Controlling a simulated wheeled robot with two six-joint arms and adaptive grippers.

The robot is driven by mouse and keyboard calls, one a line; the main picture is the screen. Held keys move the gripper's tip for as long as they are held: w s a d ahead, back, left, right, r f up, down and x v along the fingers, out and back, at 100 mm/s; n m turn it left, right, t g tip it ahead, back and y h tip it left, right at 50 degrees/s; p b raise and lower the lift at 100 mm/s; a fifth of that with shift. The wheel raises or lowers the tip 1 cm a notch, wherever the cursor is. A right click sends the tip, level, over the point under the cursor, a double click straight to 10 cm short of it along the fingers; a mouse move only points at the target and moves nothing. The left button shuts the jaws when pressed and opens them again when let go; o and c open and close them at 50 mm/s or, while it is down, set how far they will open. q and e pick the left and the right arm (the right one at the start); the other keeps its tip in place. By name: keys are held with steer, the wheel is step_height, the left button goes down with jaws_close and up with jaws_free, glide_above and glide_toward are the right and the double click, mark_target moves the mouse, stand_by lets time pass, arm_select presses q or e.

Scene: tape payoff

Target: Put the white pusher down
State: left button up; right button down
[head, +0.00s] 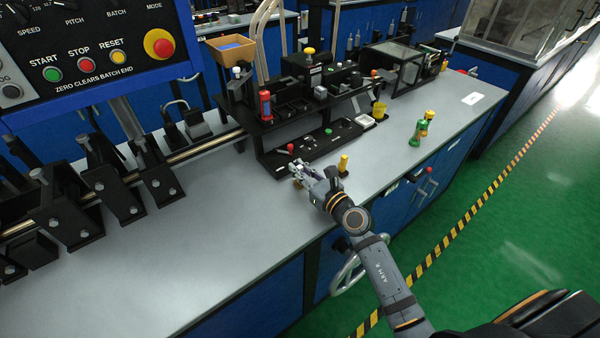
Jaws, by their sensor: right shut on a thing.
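My right gripper (299,172) reaches over the grey bench top, at the front edge of the black tape fixture. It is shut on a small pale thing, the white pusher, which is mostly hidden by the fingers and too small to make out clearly. I cannot tell whether the pusher touches the bench. My left gripper is not in view.
A yellow peg (343,164) stands just right of my gripper, and a red knob (290,148) is just behind it. Green and yellow pieces (422,130) stand further right. Black clamps (105,195) line the left. The front bench top (200,250) is clear.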

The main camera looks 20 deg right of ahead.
mark_target(300, 166)
step_height(300, 166, up, 3)
steer(key=shift+r+p, duration=0.15)
steer(key=shift+p, duration=0.75)
steer(key=s+a+r+p, duration=0.2)
steer(key=s+a+r, duration=0.2)
steer(key=s+r, duration=0.5)
steer(key=shift+s+r, duration=0.25)
steer(key=shift+s, duration=2)
